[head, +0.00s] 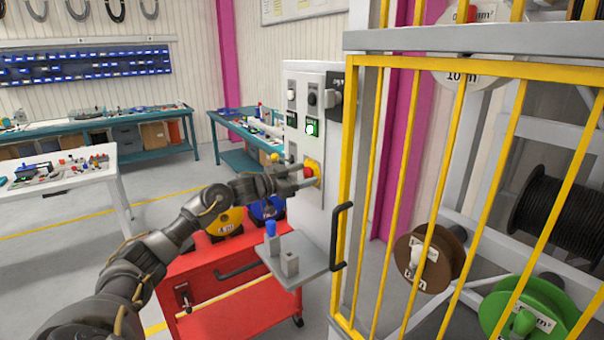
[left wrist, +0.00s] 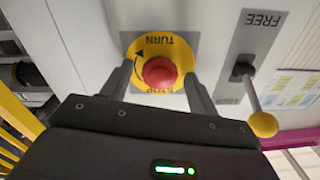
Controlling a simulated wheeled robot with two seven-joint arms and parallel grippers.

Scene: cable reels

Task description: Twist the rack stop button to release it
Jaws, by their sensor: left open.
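The rack stop button is a red mushroom knob (left wrist: 160,72) on a yellow round plate marked TURN and STOP, in the left wrist view. In the head view the red knob (head: 308,172) sits on the front of the grey control cabinet (head: 335,215). My left gripper (left wrist: 158,80) is open, with one finger on each side of the knob. I cannot tell whether the fingers touch it. In the head view my left gripper (head: 306,174) reaches the button from the left. My right gripper is not in view.
A lever with a yellow ball (left wrist: 263,125) stands beside the button, by a plate marked FREE. Yellow cage bars (head: 455,130) with reels behind them rise to the right. A red cart (head: 215,262) and a small grey shelf (head: 310,262) are below the arm.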

